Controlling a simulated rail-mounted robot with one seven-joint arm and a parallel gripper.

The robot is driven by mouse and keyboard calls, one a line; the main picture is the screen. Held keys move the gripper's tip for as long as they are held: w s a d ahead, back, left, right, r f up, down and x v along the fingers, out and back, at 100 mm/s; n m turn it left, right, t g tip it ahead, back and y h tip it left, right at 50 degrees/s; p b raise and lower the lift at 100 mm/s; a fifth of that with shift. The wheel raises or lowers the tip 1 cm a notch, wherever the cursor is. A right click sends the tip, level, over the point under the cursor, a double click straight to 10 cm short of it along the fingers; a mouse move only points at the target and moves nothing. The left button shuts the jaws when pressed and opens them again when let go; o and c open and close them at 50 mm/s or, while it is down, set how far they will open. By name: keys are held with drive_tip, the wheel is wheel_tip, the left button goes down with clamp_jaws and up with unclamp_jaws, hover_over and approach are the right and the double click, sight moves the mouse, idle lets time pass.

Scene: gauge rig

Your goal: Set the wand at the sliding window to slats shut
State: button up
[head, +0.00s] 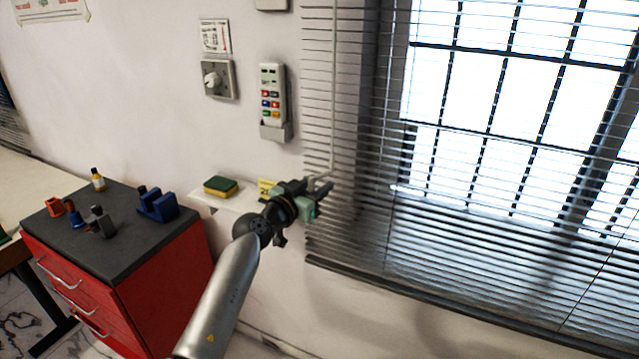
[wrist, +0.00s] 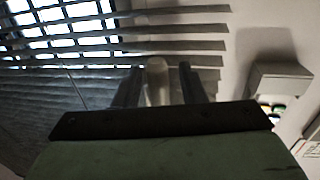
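The wand (head: 333,95) is a thin pale rod hanging upright at the left edge of the blind (head: 480,265) over the window (head: 500,95). The slats show as thin lines with gaps, and bright panes show between them. My gripper (head: 321,185) is at the wand's lower end. In the wrist view, the wand's end (wrist: 157,70) stands between the two dark fingers of my gripper (wrist: 158,82), with a narrow gap on each side, so the fingers look open around it. The lower part of the wand is hidden by the gripper body.
A small shelf (head: 238,198) with a sponge (head: 220,186) is left of my gripper. A remote in a holder (head: 273,100) and a dial switch (head: 217,80) are on the wall. A red drawer cabinet (head: 160,285) with small items on top stands at left.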

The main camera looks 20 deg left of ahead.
clamp_jaws()
drive_tip(key=shift+s+d+y+b, duration=0.1)
drive_tip(key=shift+y+b, duration=0.2)
drive_tip(key=shift+b, duration=0.15)
drive_tip(key=d+n+g+y+b, duration=0.1)
drive_tip(key=n+y+b, duration=0.2)
drive_tip(key=y, duration=0.3)
drive_tip(key=d+n+g+y+b, duration=0.2)
drive_tip(key=n+y+b, duration=0.1)
drive_tip(key=n+y, duration=0.3)
drive_tip(key=d+n+g+y+b, duration=0.1)
drive_tip(key=n+g+y+b, duration=0.1)
drive_tip(key=n+y+b, duration=0.2)
drive_tip(key=shift+s+d+r+n+y, duration=0.1)
drive_tip(key=shift+s+d+n+y, duration=0.1)
drive_tip(key=shift+y, duration=0.55)
drive_tip(key=shift+s+d+r+n+y, duration=0.1)
drive_tip(key=shift+d+n+y, duration=0.1)
drive_tip(key=shift+y, duration=0.55)
drive_tip(key=shift+f+n+g+y+p, duration=0.1)
drive_tip(key=shift+n+g+y+p, duration=0.2)
drive_tip(key=shift+g, duration=0.3)
